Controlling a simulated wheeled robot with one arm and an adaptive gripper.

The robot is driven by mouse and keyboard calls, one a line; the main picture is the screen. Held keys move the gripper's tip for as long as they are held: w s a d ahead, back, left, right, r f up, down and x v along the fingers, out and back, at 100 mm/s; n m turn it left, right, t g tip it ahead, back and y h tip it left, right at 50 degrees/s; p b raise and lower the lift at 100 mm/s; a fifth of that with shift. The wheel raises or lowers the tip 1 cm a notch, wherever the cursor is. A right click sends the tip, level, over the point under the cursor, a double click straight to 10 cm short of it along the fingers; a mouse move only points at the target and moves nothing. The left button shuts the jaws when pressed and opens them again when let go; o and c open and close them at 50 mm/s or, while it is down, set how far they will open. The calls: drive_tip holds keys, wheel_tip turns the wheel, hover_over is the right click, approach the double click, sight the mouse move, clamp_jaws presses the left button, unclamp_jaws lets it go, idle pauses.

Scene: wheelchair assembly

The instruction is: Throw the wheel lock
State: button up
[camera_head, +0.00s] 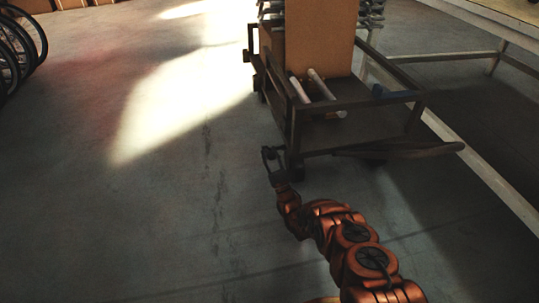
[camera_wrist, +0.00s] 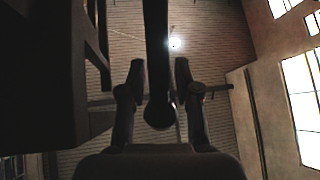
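My gripper (camera_head: 272,157) is at the lower left corner of a dark wheeled cart (camera_head: 350,103) in the head view. In the wrist view, my gripper (camera_wrist: 160,78) has its two fingers apart, pointing up in the picture. A dark bar with a rounded lower end (camera_wrist: 158,108) shows between the fingers, with a gap on each side. I cannot tell whether this bar is the wheel lock or another part of the cart. No wheel lock can be clearly picked out in the head view, where the cart's corner is dark.
The cart carries a tall brown box (camera_head: 320,38) and pale tubes (camera_head: 320,85). A table frame with pale legs (camera_head: 490,180) stands at the right. Wheels (camera_head: 18,50) stand at the far left. The floor left of the cart is clear. Dark framework (camera_wrist: 92,60) rises left of my fingers.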

drive_tip(key=shift+o, duration=0.7)
drive_tip(key=shift+r, duration=0.1)
drive_tip(key=shift+r, duration=4.9)
